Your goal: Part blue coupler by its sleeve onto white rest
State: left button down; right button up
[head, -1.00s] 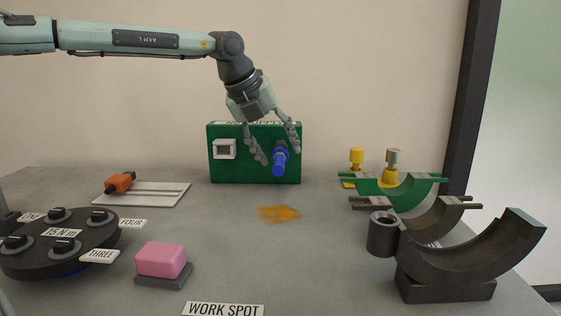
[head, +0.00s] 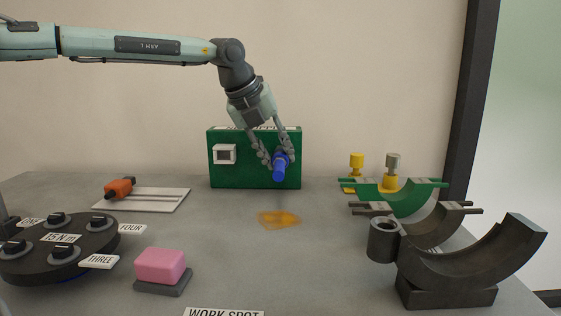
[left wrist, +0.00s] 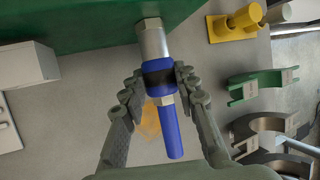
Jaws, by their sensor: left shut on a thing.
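The blue coupler (head: 279,170) sticks out from the front of the green supply box (head: 230,173). In the left wrist view the coupler (left wrist: 170,130) has a black sleeve band and lines up with a silver fitting (left wrist: 151,38) on the box; they look joined. My left gripper (head: 275,162) is shut on the coupler, with a fingertip on each side of the black sleeve in the left wrist view (left wrist: 158,77). A white grooved plate (head: 165,199), likely the white rest, lies on the table at left. My right gripper is not in view.
An orange tool (head: 119,187) lies at the plate's back left. A pink block (head: 161,263) and a dark knob turntable (head: 60,245) stand front left. Green (head: 397,200) and dark (head: 470,262) curved cradles stand at right. An amber patch (head: 279,218) marks the otherwise clear middle.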

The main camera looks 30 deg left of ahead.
aim_at(277, 164)
pick_arm(q)
jog(key=shift+d, duration=0.1)
jog(key=shift+s+d+b, duration=0.5)
jog(key=shift+s+b, duration=0.25)
jog(key=shift+s, duration=0.1)
jog(key=shift+s+d+b, duration=0.45)
jog(key=shift+s+b, duration=0.35)
jog(key=shift+s, duration=0.05)
jog(key=shift+s+d+b, duration=0.5)
jog(key=shift+s+b, duration=0.25)
jog(key=shift+s, duration=0.1)
